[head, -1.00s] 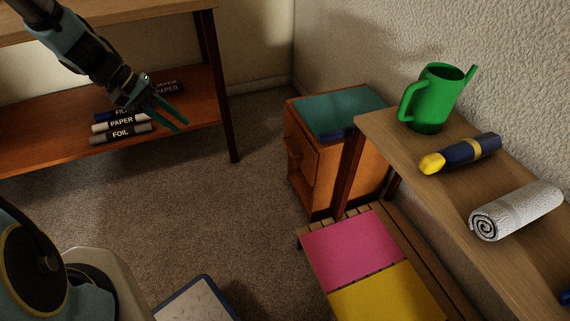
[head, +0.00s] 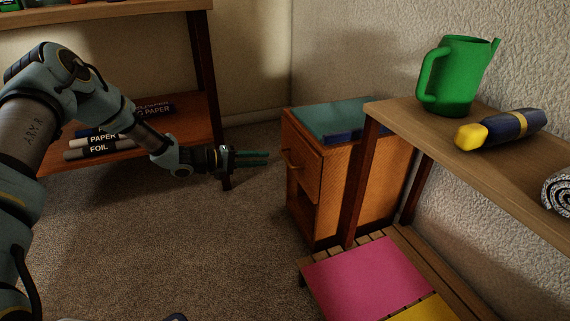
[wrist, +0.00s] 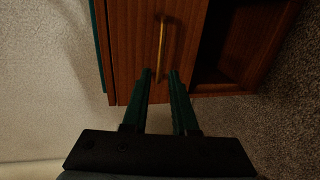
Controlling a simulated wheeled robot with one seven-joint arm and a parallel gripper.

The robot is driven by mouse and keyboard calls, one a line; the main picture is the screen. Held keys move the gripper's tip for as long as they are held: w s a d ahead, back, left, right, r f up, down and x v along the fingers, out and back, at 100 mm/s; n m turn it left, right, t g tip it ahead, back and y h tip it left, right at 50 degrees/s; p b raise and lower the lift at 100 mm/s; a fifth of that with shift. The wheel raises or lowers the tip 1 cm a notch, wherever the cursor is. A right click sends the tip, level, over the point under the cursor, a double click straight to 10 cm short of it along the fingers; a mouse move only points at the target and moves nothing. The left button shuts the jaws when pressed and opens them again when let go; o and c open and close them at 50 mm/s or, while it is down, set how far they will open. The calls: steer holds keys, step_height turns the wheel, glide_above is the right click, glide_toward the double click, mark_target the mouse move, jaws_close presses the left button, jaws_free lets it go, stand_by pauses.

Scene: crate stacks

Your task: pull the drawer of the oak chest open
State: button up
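The oak chest (head: 378,187) stands against the wall, with a teal top and a dark blue thing on it. Its drawer (head: 303,167) is shut and has a brass bar handle (head: 291,160). An open compartment shows below the drawer. My gripper (head: 268,158) is a little to the left of the handle in the head view, pointing at it. In the wrist view the fingers of my gripper (wrist: 160,75) are apart and empty. The handle (wrist: 161,48) stands in line with the gap between them, just beyond the tips. I cannot tell whether they touch it.
A wooden shelf table (head: 440,135) stands right of the chest, bearing a green watering can (head: 452,80) and a blue-yellow bottle (head: 500,130). A low slatted bench with a pink pad (head: 368,280) is in front. Carpet left of the chest is clear.

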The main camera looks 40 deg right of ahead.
mark_target(285, 158)
steer(key=b+x, duration=0.2)
steer(key=x, duration=0.6)
steer(key=shift+s+d+f, duration=0.1)
steer(key=shift+s+d, duration=0.05)
steer(key=shift+d, duration=0.2)
steer(key=shift+c, duration=0.3)
jaws_close()
stand_by(0.6)
